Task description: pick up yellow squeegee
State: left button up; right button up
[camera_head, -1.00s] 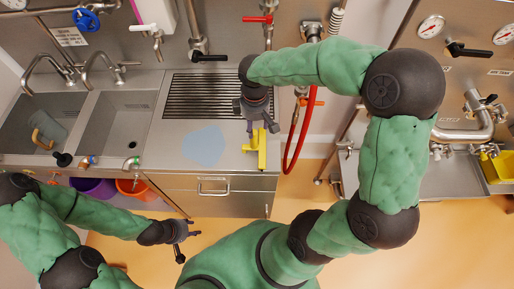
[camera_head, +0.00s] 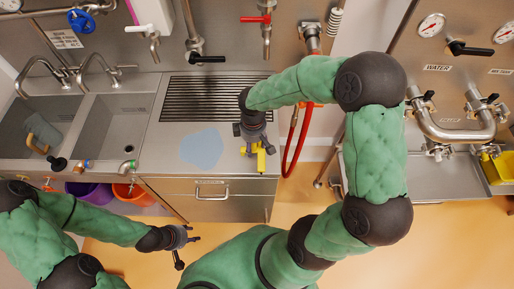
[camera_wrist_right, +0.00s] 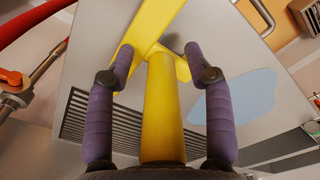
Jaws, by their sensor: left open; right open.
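The yellow squeegee (camera_head: 261,158) lies near the right front edge of the steel counter, mostly hidden under my right gripper in the head view. In the right wrist view its yellow handle (camera_wrist_right: 162,105) runs between the two purple fingers, and its wider head is at the top. My right gripper (camera_head: 254,146) is open over the squeegee, with a finger on each side of the handle and visible gaps to it; it also shows in the right wrist view (camera_wrist_right: 155,55). My left gripper (camera_head: 186,245) is open and empty over the floor, left of my body.
A light blue cloth-like patch (camera_head: 202,148) lies left of the squeegee. A drain grate (camera_head: 200,98) is behind it, and a red hose (camera_head: 297,150) hangs to the right. Two sinks (camera_head: 105,128) are at left; purple and orange buckets (camera_head: 135,195) stand below.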

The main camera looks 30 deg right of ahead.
grip_shut()
jog(key=shift+r, duration=0.15)
